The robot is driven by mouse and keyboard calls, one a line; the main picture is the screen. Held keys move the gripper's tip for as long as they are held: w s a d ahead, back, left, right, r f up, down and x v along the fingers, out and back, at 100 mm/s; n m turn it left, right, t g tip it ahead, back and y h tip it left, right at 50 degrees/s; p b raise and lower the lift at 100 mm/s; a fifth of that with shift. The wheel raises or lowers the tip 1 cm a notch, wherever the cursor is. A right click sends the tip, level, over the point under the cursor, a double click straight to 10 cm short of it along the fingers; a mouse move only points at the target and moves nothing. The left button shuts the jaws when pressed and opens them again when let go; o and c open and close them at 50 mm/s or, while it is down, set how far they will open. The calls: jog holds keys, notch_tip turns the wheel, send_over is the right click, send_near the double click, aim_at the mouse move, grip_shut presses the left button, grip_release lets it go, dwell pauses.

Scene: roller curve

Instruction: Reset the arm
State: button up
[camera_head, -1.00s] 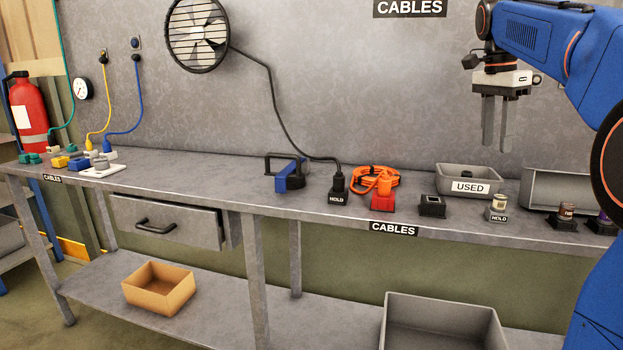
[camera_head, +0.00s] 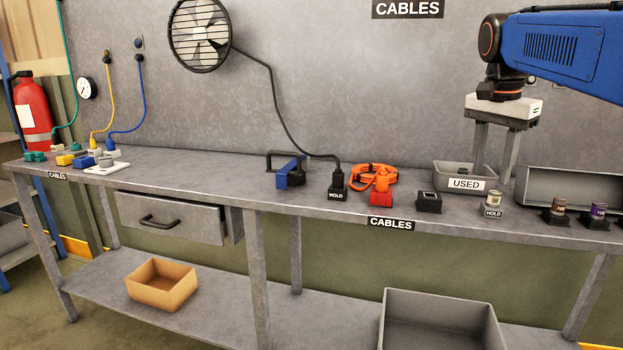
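My gripper (camera_head: 493,171) hangs from my blue arm at the upper right, fingers pointing down. Its two grey fingers are spread apart with nothing between them. The fingertips show in front of the wall, around the grey bin labelled USED (camera_head: 437,174); whether they are above, in or behind it I cannot tell for certain.
A fan (camera_head: 199,36) is on the wall. A cardboard box (camera_head: 161,284) sits below.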

jog(key=s+a+f+n+t, duration=0.1)
jog(key=s+a+f+n, duration=0.2)
jog(key=s+f, duration=0.5)
jog(key=s+a+f+n+t+y, duration=0.1)
jog(key=s+a+f+n, duration=0.2)
jog(key=f, duration=0.8)
jog(key=s+a+f+n+t, duration=0.1)
jog(key=s+a+f+n, duration=0.2)
jog(key=s+f+n, duration=0.3)
jog(key=s+f, duration=0.3)
jog(key=s, duration=0.3)
jog(key=shift+s+a+f, duration=0.15)
jog(key=shift+s+a, duration=0.05)
jog(key=shift+s, duration=0.15)
